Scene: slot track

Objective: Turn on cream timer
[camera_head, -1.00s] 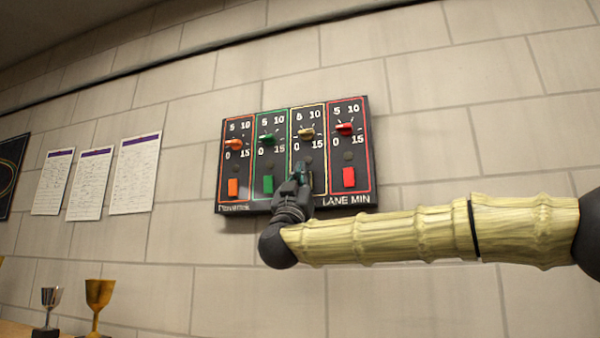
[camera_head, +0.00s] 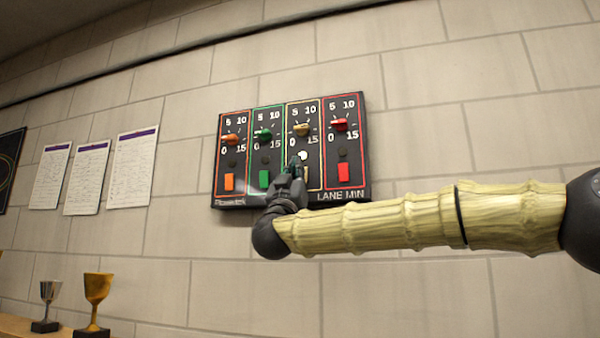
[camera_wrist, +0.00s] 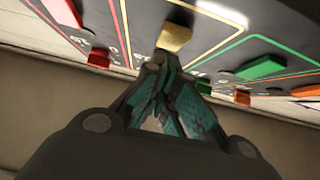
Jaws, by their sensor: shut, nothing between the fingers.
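The cream timer is the third column of the wall panel, framed in cream. Its knob (camera_head: 301,130) shows in the head view, and the round lamp (camera_head: 303,156) below it is bright white. Its cream switch (camera_head: 306,177) is partly hidden behind my gripper (camera_head: 296,163). In the wrist view the cream switch (camera_wrist: 174,37) lies right at the tips of my gripper (camera_wrist: 165,60); I cannot tell whether they touch. My gripper is shut and empty, in front of the lower part of the panel.
The orange switch (camera_head: 229,182), green switch (camera_head: 264,178) and red switch (camera_head: 343,173) belong to the neighbouring timers, close on both sides. Their lamps are dark. Papers (camera_head: 87,177) hang left on the wall. Trophies (camera_head: 97,290) stand on a shelf at lower left.

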